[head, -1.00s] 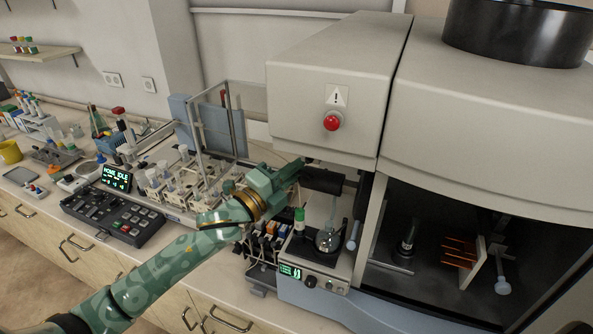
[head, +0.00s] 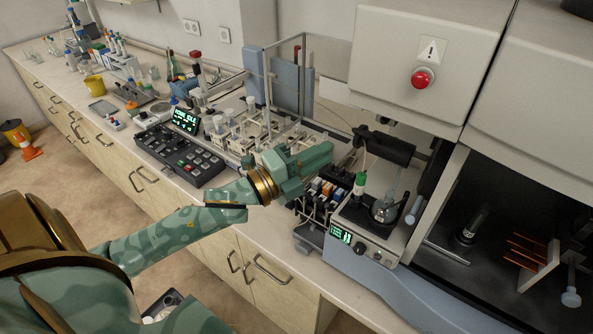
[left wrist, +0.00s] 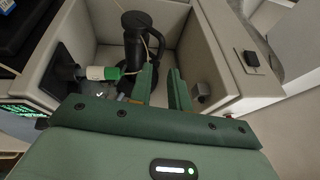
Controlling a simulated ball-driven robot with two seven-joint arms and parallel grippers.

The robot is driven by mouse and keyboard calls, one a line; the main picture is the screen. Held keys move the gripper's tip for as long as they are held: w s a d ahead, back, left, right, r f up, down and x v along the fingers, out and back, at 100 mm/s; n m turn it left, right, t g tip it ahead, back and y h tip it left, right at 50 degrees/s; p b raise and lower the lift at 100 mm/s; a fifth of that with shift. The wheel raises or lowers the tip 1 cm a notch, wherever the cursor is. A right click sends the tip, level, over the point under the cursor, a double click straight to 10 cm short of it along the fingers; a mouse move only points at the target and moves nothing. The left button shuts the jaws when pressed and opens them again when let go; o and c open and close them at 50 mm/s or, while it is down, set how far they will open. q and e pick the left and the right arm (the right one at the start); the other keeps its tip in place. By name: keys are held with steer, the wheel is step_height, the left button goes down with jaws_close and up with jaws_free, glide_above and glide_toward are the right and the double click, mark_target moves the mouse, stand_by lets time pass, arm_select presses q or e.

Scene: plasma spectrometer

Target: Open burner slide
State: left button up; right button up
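My left gripper (head: 350,160) is at the front of the spectrometer's left bay. Its green fingers point toward a black cylinder (head: 386,147), probably part of the burner, mounted under the housing. In the left wrist view the two fingers (left wrist: 164,82) are apart with nothing seen between them. The black cylinder (left wrist: 137,40) stands beyond them in that view. I cannot tell whether a finger touches anything. No part is clearly recognizable as the burner slide. My right gripper is not in view.
A sampler rack (head: 250,135) and keypad (head: 180,157) lie left. The housing with a red button (head: 422,79) overhangs. The dark chamber (head: 490,220) is at right.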

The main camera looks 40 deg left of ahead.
arm_select(q)
steer(key=v, duration=0.5)
steer(key=shift+s+a+b, duration=0.1)
steer(key=shift+s+b, duration=0.1)
steer(key=shift+b, duration=0.15)
